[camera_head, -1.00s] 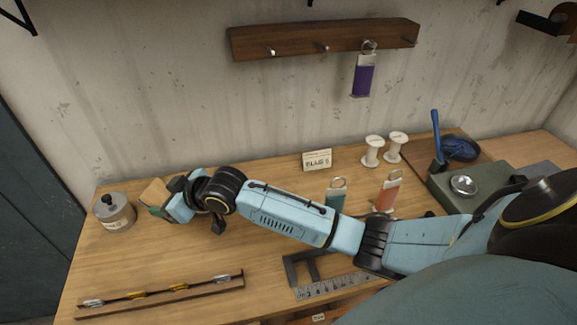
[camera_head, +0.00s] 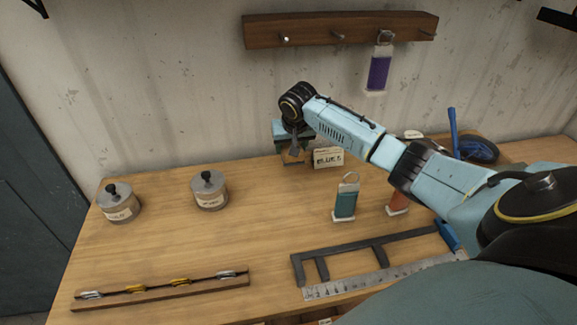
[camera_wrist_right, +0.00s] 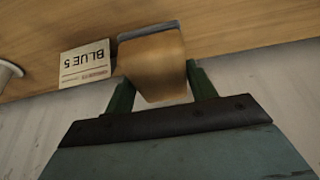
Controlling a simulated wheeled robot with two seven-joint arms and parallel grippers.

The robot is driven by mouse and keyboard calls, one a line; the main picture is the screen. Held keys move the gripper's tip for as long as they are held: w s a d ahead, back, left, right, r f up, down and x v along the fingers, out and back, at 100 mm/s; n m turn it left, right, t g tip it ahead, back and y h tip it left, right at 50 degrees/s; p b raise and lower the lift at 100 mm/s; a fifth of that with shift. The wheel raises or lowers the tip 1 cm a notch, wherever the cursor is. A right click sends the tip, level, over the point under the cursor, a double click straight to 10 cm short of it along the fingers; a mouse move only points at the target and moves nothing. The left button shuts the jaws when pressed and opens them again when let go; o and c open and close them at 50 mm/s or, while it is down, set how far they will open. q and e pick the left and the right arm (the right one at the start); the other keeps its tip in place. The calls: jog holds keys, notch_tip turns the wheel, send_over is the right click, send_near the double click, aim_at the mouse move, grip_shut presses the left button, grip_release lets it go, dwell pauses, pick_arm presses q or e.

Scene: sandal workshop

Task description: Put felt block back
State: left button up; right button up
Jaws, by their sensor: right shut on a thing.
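My right gripper (camera_head: 293,141) is near the back of the bench, close to the wall and just left of the "BLUE 5" card (camera_head: 328,158). In the right wrist view its green fingers (camera_wrist_right: 160,88) are shut on the felt block (camera_wrist_right: 152,62), a tan block with a grey layer on one face. In the head view only a small tan part of the block (camera_head: 291,157) shows below the gripper. I cannot tell whether the block touches the bench. My left gripper is not in view.
Two lidded tins (camera_head: 119,207) (camera_head: 209,194) stand at left. A teal tag (camera_head: 346,202) and an orange tag stand near my forearm. A rack of small metal pieces (camera_head: 160,288) and a ruler (camera_head: 385,277) lie in front. A purple tag (camera_head: 379,70) hangs from the wall rail. The bench middle is clear.

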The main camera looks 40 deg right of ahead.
aim_at(291, 171)
notch_tip(291, 171, down, 2)
jog(key=shift+f, duration=1.95)
jog(key=o, duration=0.9)
jog(key=shift+a+r, duration=0.1)
jog(key=shift+r, duration=0.2)
jog(key=p+v, duration=0.1)
jog(key=v, duration=1)
jog(key=shift+s+r, duration=0.15)
jog(key=shift+r, duration=0.05)
